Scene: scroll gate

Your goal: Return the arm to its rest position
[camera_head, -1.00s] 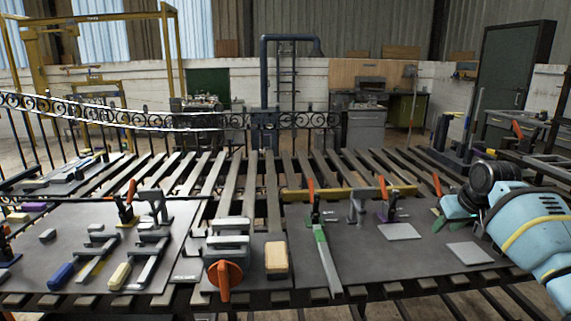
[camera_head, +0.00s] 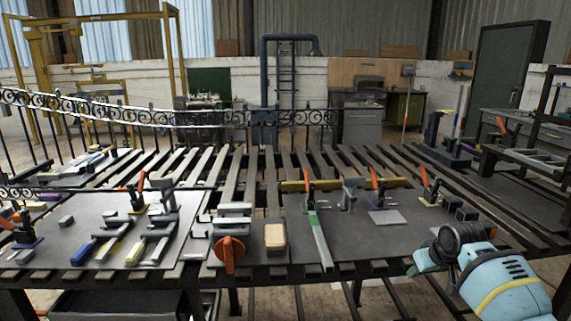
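My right arm, pale blue with a yellow band and a dark wrist joint, comes in from the lower right. My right gripper (camera_head: 424,263) has teal fingers pointing left, near the front edge of the slatted table (camera_head: 386,267). I see nothing held in it, but the gap between its fingers is too small to read. My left arm and gripper are not in view.
The table carries two dark plates with several toggle clamps, an orange-knobbed clamp (camera_head: 231,254), a tan block (camera_head: 274,236) and a green-ended bar (camera_head: 319,241). An ornate black railing (camera_head: 160,118) crosses behind. Dark frames stand at right.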

